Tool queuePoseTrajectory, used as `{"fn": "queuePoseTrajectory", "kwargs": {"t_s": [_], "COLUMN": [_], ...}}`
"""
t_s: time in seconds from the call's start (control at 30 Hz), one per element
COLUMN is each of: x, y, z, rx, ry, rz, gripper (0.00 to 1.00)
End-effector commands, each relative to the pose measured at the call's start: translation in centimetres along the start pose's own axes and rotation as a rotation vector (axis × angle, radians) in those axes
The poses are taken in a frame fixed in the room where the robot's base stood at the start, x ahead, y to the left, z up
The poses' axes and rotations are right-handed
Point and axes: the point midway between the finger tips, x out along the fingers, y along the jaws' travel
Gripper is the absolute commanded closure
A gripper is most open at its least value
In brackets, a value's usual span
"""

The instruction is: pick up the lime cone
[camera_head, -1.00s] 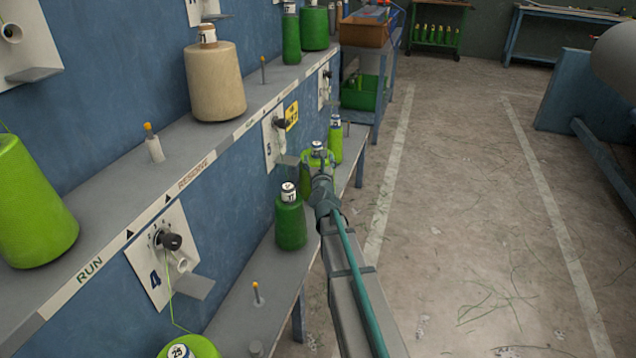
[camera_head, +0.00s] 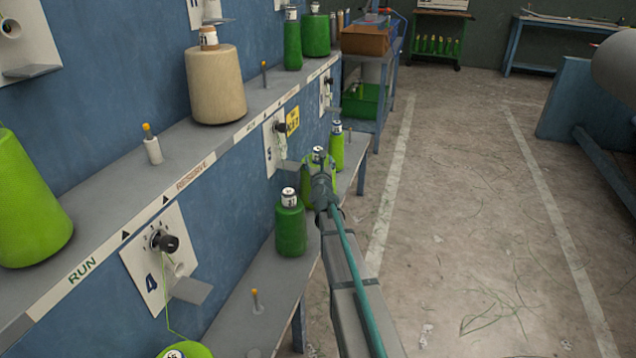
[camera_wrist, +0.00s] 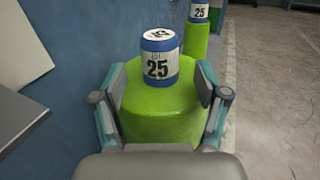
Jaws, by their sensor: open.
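A lime cone (camera_wrist: 160,112) with a blue and white top labelled 25 stands on the lower shelf. In the wrist view it sits between the two fingers of my gripper (camera_wrist: 160,84), which are spread on either side of its upper body. I cannot tell whether the fingers touch it. In the head view the lime cone (camera_head: 307,197) is partly hidden behind my gripper (camera_head: 319,180). Another lime cone (camera_head: 336,150) stands just beyond; it also shows at the top of the wrist view (camera_wrist: 196,38).
A dark green cone (camera_head: 290,228) stands nearer on the lower shelf (camera_head: 225,325). The blue wall panel (camera_head: 225,215) is close on the left. A large lime cone (camera_head: 28,210) and a beige cone (camera_head: 216,85) stand on the upper shelf. Floor (camera_head: 470,220) is open to the right.

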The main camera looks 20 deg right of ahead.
Motion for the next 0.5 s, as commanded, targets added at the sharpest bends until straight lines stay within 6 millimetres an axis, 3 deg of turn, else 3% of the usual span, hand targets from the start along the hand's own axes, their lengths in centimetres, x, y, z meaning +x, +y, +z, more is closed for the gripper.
{"fn": "queuePoseTrajectory", "kwargs": {"t_s": [0.23,0.5], "x": [3.7,4.0], "y": [0.0,0.0], "z": [0.2,0.2], "rx": [0.0,0.0], "ry": [0.0,0.0], "rz": [0.0,0.0], "gripper": [0.27,0.27]}}
